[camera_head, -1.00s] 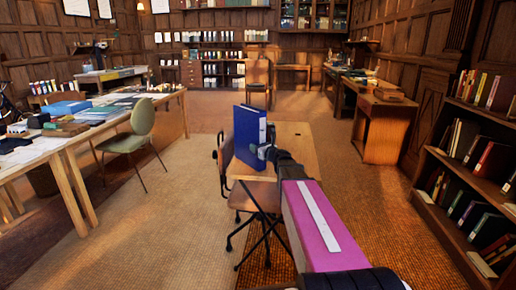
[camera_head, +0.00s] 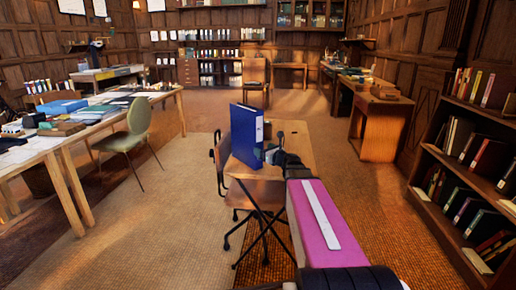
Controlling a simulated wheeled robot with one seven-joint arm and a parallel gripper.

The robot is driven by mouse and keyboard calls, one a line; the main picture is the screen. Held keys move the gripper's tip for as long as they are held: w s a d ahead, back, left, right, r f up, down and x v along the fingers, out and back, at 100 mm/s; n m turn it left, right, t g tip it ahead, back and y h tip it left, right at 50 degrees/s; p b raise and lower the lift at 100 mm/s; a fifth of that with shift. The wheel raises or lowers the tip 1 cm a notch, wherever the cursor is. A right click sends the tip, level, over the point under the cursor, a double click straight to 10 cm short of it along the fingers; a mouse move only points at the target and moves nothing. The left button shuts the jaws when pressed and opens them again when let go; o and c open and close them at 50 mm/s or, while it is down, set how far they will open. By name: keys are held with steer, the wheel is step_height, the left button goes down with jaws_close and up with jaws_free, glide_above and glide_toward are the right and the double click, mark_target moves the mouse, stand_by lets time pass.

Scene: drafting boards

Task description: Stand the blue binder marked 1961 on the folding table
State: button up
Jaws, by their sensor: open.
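The blue binder (camera_head: 246,136) stands upright on the small wooden folding table (camera_head: 296,151), near its left edge. Its spine with a pale label faces right; I cannot read the label at this size. My gripper (camera_head: 277,157) is open at the binder's lower right side, close to the spine. I cannot tell whether a finger still touches it. My pink arm link hides part of the table's right front.
A wheeled chair (camera_head: 222,158) stands close against the table's left side. A long worktable (camera_head: 62,143) and green chair (camera_head: 135,131) are at left. A bookcase (camera_head: 470,170) lines the right.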

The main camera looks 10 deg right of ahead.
steer(key=v, duration=0.5)
steer(key=s+a+f+n+g, duration=0.4)
steer(key=a+f+n+g, duration=0.1)
steer(key=f+n, duration=0.25)
steer(key=s+a+f+n+g, duration=0.45)
steer(key=a+f+n, duration=0.2)
steer(key=n, duration=0.25)
steer(key=s+d+f+n+g+h, duration=0.4)
steer(key=s+f+n+g+h, duration=0.2)
steer(key=s+f+n, duration=0.5)
steer(key=shift+s+n+h, duration=1.1)
steer(key=shift+n, duration=0.45)
steer(key=shift+g, duration=0.25)
